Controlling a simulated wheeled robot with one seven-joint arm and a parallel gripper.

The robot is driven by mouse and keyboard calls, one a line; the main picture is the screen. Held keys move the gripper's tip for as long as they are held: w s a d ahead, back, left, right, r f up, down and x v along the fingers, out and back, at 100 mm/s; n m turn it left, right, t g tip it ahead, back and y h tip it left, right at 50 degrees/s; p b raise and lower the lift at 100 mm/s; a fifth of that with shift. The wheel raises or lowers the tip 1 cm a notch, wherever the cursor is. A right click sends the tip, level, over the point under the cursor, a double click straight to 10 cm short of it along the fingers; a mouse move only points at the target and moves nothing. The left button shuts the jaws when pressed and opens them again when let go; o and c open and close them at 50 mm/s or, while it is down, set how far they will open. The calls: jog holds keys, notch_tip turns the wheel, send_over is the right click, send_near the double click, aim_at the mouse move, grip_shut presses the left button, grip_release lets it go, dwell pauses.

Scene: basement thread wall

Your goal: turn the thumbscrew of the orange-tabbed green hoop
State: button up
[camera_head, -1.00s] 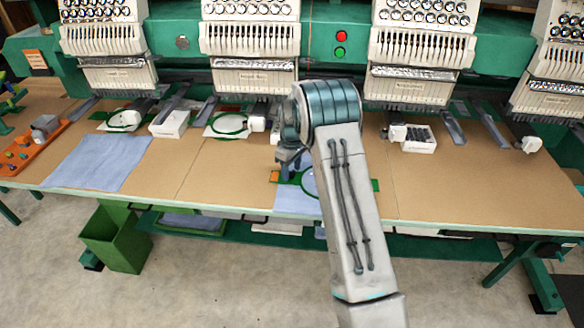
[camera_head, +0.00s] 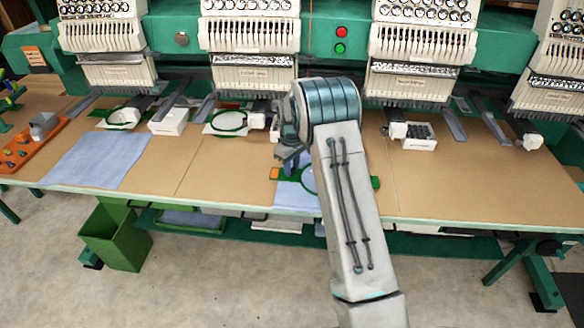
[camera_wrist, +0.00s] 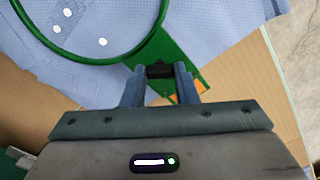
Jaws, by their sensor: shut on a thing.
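The green hoop (camera_wrist: 147,50) lies around blue cloth (camera_wrist: 195,30), and its orange tab (camera_wrist: 186,93) shows just past my fingers in the wrist view. In the head view the orange tab (camera_head: 275,173) shows at the left of the hoop (camera_head: 308,179), which my arm partly covers. My gripper (camera_wrist: 160,75) is shut on a small dark piece, the thumbscrew (camera_wrist: 159,71), at the hoop's edge beside the tab. The fingers hide most of the thumbscrew, so its turn cannot be read. In the head view my gripper (camera_head: 291,160) is over the table near the front edge.
The tan table (camera_head: 220,170) has free room to the left and right. Another green hoop (camera_head: 228,122) lies under a machine head behind. A blue cloth (camera_head: 97,160) and an orange tray (camera_head: 30,145) lie at left. A white box (camera_head: 420,138) stands at right.

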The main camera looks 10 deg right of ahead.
aim_at(292, 170)
jog(key=m+b, duration=0.2)
jog(key=m, duration=0.3)
jog(key=shift+b, duration=0.3)
jog(key=m+b, duration=0.1)
jog(key=m, duration=0.4)
jog(key=shift+m, duration=0.3)
jog(key=o, duration=1)
notch_tip(292, 170, up, 14)
jog(key=b, duration=0.1)
